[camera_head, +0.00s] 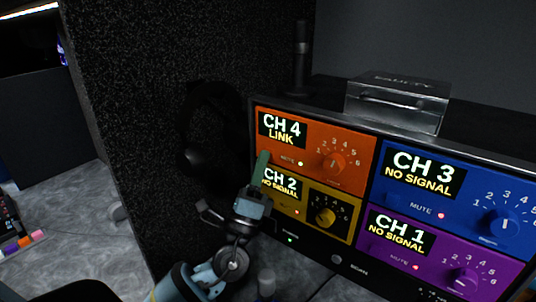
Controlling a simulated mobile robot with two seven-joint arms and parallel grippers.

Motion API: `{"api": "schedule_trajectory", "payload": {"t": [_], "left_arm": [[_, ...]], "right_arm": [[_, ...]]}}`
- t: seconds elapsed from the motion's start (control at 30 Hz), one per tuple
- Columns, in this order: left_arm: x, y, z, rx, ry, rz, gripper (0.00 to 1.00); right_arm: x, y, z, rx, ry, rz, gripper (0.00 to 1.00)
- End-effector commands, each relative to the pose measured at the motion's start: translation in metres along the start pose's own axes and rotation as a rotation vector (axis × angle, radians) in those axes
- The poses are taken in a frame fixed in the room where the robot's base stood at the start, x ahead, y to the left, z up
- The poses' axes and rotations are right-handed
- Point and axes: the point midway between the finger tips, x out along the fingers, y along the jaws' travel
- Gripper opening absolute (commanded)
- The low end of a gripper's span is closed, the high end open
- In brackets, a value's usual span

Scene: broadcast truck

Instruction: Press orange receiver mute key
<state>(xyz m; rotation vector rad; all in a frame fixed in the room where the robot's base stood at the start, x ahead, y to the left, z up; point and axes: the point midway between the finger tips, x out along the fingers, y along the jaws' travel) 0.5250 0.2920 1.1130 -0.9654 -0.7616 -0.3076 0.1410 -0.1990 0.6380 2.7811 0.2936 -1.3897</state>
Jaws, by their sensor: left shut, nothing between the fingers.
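The orange receiver panel (345,145) is at the upper left of the rack face. Its display (282,129) reads CH 4 LINK. Its MUTE label (287,159) has a small pale lit lamp (300,163) to its right. My left gripper (262,166) is shut and empty, with its greenish fingertips at the panel's lower left, just left of the MUTE label. The orange mute key itself is not clearly visible; the fingertips cover that spot. I cannot tell whether they touch the panel. My right gripper is not in view.
The yellow CH 2 panel (342,223) lies directly below, partly behind my gripper. The blue CH 3 panel (430,203) and purple CH 1 panel (440,258) are to the right. A dark speckled wall (140,130) is left.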

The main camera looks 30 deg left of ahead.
Motion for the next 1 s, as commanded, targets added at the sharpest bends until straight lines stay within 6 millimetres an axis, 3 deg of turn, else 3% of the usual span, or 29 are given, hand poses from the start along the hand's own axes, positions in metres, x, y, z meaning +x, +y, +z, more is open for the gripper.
{"api": "schedule_trajectory", "payload": {"t": [0.73, 1.0], "left_arm": [[-0.009, -0.006, 0.006, 0.000, 0.001, 0.000, 0.00], [-0.024, -0.016, 0.016, 0.000, 0.002, 0.000, 0.00]], "right_arm": [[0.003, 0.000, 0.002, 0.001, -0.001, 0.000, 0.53], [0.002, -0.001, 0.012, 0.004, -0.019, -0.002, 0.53]]}}
